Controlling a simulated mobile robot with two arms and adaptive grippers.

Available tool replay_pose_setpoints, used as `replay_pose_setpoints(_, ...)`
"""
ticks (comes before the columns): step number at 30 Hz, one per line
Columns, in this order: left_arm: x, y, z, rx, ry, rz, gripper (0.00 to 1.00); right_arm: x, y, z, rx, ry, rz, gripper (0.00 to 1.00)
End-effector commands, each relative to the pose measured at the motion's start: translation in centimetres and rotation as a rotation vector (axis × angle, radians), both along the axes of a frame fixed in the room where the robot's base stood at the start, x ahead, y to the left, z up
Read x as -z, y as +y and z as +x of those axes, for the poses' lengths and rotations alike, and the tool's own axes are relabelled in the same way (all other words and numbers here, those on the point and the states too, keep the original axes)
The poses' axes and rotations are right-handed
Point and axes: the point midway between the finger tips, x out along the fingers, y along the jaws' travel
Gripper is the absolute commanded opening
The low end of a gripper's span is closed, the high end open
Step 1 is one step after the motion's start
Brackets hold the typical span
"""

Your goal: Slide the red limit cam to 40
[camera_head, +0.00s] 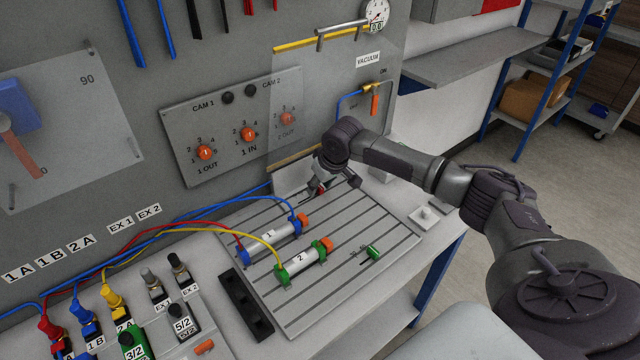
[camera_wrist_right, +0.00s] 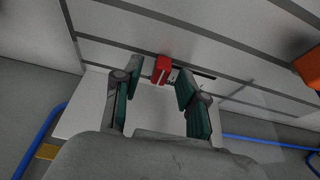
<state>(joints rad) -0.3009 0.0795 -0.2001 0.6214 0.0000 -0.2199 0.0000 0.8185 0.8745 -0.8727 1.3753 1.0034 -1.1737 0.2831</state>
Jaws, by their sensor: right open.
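The red limit cam (camera_wrist_right: 162,67) is a small red block on the slotted plate (camera_wrist_right: 220,45), seen at the top middle of the right wrist view. A dark slot or scale strip runs to its right. My right gripper (camera_wrist_right: 158,88) is open, with one finger on each side of the cam in the picture; I cannot tell whether either touches it. In the head view, the right gripper (camera_head: 318,184) is over the back part of the plate, and only a bit of red shows by it. The scale numbers cannot be read. My left gripper is not in view.
A green cam (camera_head: 373,252) sits nearer on the same plate. Cylinder 1 (camera_head: 272,240) and cylinder 2 (camera_head: 305,262) lie left of it, with blue, red and yellow hoses. The upright panel (camera_head: 225,135) stands close behind the gripper.

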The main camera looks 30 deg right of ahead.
Motion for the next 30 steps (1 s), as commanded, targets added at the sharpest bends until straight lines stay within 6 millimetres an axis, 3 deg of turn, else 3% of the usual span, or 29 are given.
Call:
replay_pose_setpoints(3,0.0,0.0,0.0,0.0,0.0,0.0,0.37,0.0,0.0,0.0,0.0,0.0,0.0,0.42)
replay_pose_setpoints(11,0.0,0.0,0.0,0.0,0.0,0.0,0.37,0.0,0.0,0.0,0.0,0.0,0.0,0.0)
replay_pose_setpoints(22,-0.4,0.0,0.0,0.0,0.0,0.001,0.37,-0.2,0.3,0.0,-0.001,0.001,0.002,0.0)
replay_pose_setpoints(30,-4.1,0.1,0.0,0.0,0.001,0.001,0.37,-0.6,4.8,-0.4,-0.004,0.005,0.007,0.0)
